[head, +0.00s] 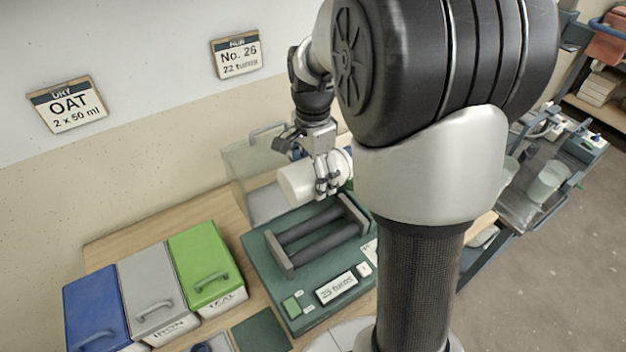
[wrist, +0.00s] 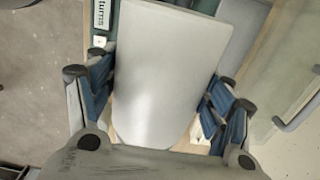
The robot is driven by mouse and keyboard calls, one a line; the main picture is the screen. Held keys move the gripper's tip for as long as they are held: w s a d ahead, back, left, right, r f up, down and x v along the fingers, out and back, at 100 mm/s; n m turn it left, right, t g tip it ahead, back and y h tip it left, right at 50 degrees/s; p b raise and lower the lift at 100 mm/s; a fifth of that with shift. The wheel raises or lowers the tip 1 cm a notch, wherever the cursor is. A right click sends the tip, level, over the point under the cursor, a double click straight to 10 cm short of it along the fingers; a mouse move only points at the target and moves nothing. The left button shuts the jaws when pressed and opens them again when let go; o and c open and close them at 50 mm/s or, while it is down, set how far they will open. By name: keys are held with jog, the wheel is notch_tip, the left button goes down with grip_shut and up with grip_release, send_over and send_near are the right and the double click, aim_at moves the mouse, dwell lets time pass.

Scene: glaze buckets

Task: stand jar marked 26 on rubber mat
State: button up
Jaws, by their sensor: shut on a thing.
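A white jar (head: 298,184) lies on its side in the air, above the back of the green roller stand. My gripper (head: 325,180) is shut around it from above. In the wrist view the jar (wrist: 172,70) fills the space between the blue-padded fingers of my gripper (wrist: 158,100). No number shows on the visible side of the jar. A dark green flat square (head: 262,334), which looks like the rubber mat, lies on the wooden table in front of the stand's left corner. Its visible part is bare.
The roller stand (head: 262,262) has two dark rollers and a "turns" display. Blue (head: 90,307), grey (head: 158,288) and green (head: 205,262) lidded bins stand left. A clear-walled box (head: 250,160) stands behind the stand. Wall cards read "OAT" (head: 67,104) and "No. 26" (head: 236,59).

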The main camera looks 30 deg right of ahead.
jog(key=shift+r+p, duration=3.9)
jog(key=shift+r, duration=0.8)
jog(key=shift+w+f, duration=0.1)
